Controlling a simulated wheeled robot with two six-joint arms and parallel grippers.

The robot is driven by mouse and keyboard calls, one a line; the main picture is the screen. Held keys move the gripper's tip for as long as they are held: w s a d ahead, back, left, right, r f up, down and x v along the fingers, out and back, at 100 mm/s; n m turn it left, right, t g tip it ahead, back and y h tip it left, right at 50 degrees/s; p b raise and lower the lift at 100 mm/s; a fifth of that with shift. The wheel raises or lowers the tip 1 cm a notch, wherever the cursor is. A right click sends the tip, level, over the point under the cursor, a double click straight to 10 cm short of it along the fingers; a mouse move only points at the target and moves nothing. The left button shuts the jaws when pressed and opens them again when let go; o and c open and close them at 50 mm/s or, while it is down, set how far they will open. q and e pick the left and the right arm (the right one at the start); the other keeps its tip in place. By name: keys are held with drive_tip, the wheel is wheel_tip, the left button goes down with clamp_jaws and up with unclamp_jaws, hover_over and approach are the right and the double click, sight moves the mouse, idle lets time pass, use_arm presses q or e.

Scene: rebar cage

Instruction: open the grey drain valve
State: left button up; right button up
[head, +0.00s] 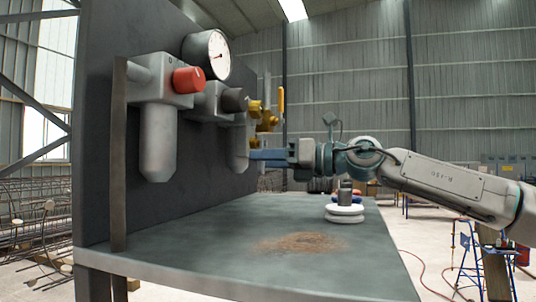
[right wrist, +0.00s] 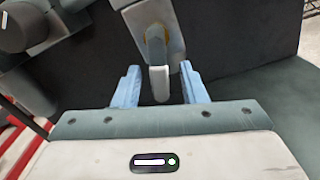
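A grey valve handle (right wrist: 157,50) with a pale lower end shows in the right wrist view, hanging from a light grey body with a yellow ring behind it. My right gripper (right wrist: 161,86) is open, its two blue fingers apart on either side of the handle's lower end. I see no clear contact. In the head view my right gripper (head: 254,159) reaches in from the right, close to the panel and below the brass fittings (head: 264,113). The grey handle cannot be made out there. My left gripper is not in view.
The dark panel (head: 98,115) carries a gauge (head: 207,55), a red knob (head: 188,80), a dark knob (head: 234,100), grey bowls and a yellow lever (head: 281,99). A stacked white object (head: 344,213) stands on the bench (head: 210,255). The front of the bench is mostly clear.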

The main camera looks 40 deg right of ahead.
clamp_jaws()
drive_tip(key=shift+w+d+n+p, duration=0.1)
drive_tip(key=shift+d+n+p, duration=0.2)
drive_tip(key=shift+n, duration=0.55)
drive_tip(key=shift+w+d+n+p, duration=0.15)
drive_tip(key=shift+n+p, duration=0.2)
drive_tip(key=shift+n, duration=0.5)
unclamp_jaws()
drive_tip(key=shift+f, duration=0.1)
